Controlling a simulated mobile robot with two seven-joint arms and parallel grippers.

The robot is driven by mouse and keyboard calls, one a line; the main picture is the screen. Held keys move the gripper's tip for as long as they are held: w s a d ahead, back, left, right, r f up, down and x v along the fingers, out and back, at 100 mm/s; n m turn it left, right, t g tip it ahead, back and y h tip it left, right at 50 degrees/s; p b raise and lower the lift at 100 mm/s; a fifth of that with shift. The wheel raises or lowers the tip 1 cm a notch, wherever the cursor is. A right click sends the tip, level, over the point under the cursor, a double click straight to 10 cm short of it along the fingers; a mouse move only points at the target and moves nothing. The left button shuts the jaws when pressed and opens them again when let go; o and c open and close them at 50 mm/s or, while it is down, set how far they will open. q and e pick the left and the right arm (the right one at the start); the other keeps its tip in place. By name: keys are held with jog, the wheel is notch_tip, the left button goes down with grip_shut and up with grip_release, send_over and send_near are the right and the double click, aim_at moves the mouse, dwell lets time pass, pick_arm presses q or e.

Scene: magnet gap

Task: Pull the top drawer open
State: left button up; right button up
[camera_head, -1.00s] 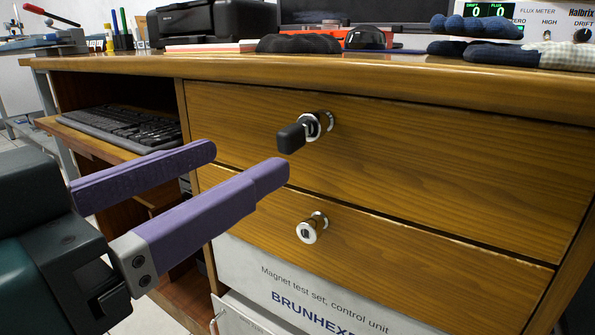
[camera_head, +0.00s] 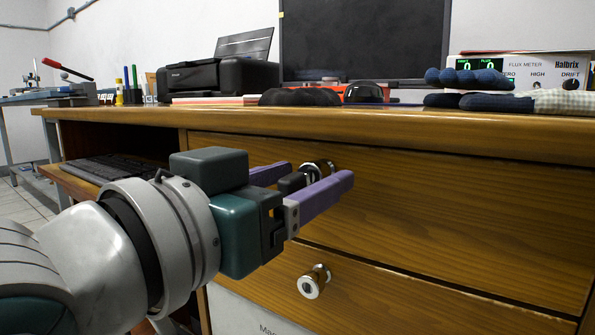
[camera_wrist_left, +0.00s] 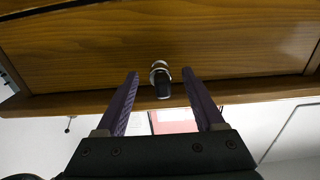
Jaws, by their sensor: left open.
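The top drawer (camera_head: 450,215) is a wooden front under the desk top, and it looks closed. My right gripper is not in view.
The desk top edge (camera_head: 400,122) overhangs the drawers. A printer (camera_head: 218,80), a monitor (camera_head: 365,40) and a flux meter (camera_head: 520,70) stand on it. A keyboard (camera_head: 100,168) rests on a shelf at left.

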pick_arm(q)
jog(key=shift+c, duration=0.9)
jog(key=c, duration=0.9)
grip_shut()
jog(key=shift+s+a, duration=0.1)
jog(key=shift+s+a+r+p, duration=0.1)
jog(key=shift+s+a+p, duration=0.25)
jog(key=shift+s+p, duration=0.15)
jog(key=shift+p+v, duration=1.1)
jog(key=shift+v, duration=1.1)
jog(key=shift+p+v, duration=0.45)
jog(key=shift+v, duration=1.2)
